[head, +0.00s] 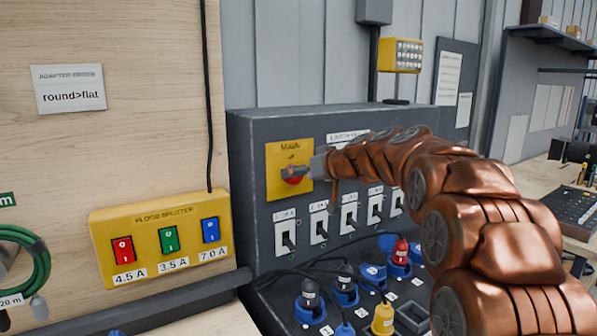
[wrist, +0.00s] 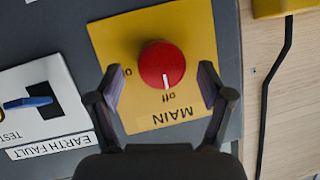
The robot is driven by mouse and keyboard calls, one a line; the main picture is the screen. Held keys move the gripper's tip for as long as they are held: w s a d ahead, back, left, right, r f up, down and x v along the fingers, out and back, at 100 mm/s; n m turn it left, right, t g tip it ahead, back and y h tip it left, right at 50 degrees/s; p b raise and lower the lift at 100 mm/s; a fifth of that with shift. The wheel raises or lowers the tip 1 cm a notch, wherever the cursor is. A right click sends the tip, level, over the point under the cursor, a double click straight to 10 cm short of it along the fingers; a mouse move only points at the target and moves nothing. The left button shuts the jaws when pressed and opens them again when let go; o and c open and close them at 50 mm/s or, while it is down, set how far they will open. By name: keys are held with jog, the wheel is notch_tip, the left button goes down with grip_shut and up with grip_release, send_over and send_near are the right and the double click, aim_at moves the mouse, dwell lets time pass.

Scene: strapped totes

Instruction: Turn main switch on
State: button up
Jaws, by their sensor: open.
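The main switch is a round red knob (wrist: 161,62) on a yellow plate (wrist: 110,45) marked MAIN. In the wrist view its white mark points at the word "off"; the plate reads upside down there. A second label, partly hidden, shows at the knob's left. My gripper (wrist: 160,76) is open, with one finger on each side of the knob and gaps between fingers and knob. In the head view my gripper (head: 302,170) is in front of the yellow plate (head: 277,188) and partly covers the red knob (head: 293,180).
The grey panel (head: 250,150) has a row of black breaker switches (head: 288,240) below the plate, and plugs and cables at its foot. The earth test switch (wrist: 30,103) is close to my gripper. A yellow flood splitter box (head: 160,240) hangs at left.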

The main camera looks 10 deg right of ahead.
jog(key=shift+w+a+f, duration=0.2)
jog(key=shift+w+a, duration=0.1)
jog(key=shift+w, duration=0.1)
jog(key=c, duration=1.2)
